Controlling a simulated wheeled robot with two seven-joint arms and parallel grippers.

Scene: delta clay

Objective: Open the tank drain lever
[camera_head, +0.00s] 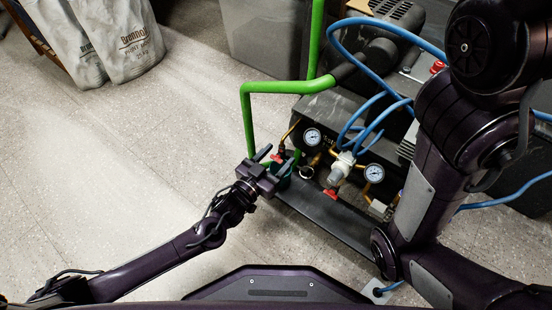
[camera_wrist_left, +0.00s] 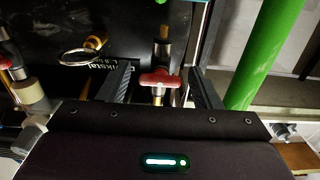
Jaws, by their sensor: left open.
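A small red lever (camera_wrist_left: 159,79) sits on a brass and metal valve stem in the left wrist view. My left gripper (camera_wrist_left: 160,74) is open, with one finger on each side of the lever and visible gaps to both. In the head view my left gripper (camera_head: 275,160) reaches the left front of the compressor, and a bit of red (camera_head: 277,157) shows between its fingers. The tank is mostly hidden under the dark housing. My right arm crosses the right side; its gripper is out of view.
A green pipe frame (camera_head: 247,120) stands close beside my left gripper. Gauges (camera_head: 312,137), a second red handle (camera_head: 330,194) and coiled blue hose (camera_head: 372,115) are to the right. The floor (camera_head: 150,150) left of the compressor is clear.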

